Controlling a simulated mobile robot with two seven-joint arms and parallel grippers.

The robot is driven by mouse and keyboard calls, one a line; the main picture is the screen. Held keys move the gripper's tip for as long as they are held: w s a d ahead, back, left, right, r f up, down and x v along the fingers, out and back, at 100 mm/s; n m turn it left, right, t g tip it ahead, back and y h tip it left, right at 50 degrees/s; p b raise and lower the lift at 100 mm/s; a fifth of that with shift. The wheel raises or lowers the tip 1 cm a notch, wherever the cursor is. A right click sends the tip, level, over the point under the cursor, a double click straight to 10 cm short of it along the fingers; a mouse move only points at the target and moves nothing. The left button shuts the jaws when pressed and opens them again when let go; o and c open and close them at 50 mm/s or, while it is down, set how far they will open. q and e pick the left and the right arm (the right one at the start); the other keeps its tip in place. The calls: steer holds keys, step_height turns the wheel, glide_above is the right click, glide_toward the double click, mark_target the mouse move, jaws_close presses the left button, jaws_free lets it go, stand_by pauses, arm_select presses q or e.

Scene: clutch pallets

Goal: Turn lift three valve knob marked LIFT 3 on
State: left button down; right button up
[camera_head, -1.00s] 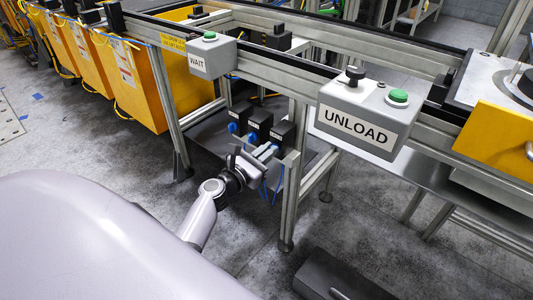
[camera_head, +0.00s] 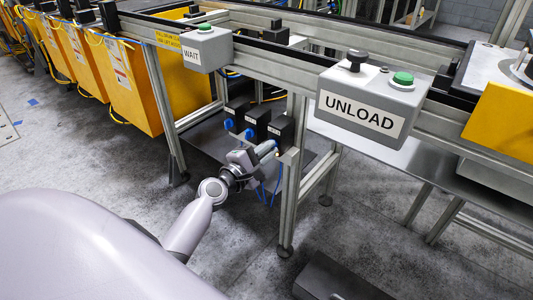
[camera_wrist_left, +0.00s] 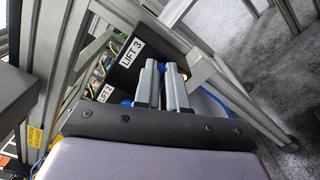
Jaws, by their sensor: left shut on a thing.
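Three black valve boxes hang in a row under the conveyor rail. In the left wrist view, the nearest box (camera_wrist_left: 152,45) carries the label LIFT 3 (camera_wrist_left: 132,54), with LIFT 2 (camera_wrist_left: 104,93) beside it. In the head view, the LIFT 3 box (camera_head: 281,130) is the rightmost. Blue knobs show on the other two boxes (camera_head: 250,134) (camera_head: 229,124). My left gripper (camera_head: 271,146) reaches the front of the LIFT 3 box, its fingers closed on the LIFT 3 knob, which they mostly hide. The two fingers also show in the left wrist view (camera_wrist_left: 164,68). My right gripper is out of view.
An aluminium post (camera_head: 292,180) stands just right of the valves. Blue hoses (camera_head: 266,195) hang below. The UNLOAD box (camera_head: 365,110) and WAIT box (camera_head: 207,48) sit on the rail above. A dark box (camera_head: 340,280) lies on the floor at front.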

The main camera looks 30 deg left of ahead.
arm_select(q)
steer(key=m, duration=0.3)
steer(key=m+b, duration=0.1)
steer(key=m, duration=0.1)
steer(key=shift+f, duration=0.3)
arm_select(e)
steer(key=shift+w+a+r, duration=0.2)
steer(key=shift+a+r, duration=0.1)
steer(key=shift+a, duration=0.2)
arm_select(q)
steer(key=shift+m, duration=0.3)
steer(key=c, duration=1.2)
jaws_free()
steer(key=s, duration=0.7)
steer(key=shift+s+a, duration=0.15)
steer(key=shift+a, duration=0.1)
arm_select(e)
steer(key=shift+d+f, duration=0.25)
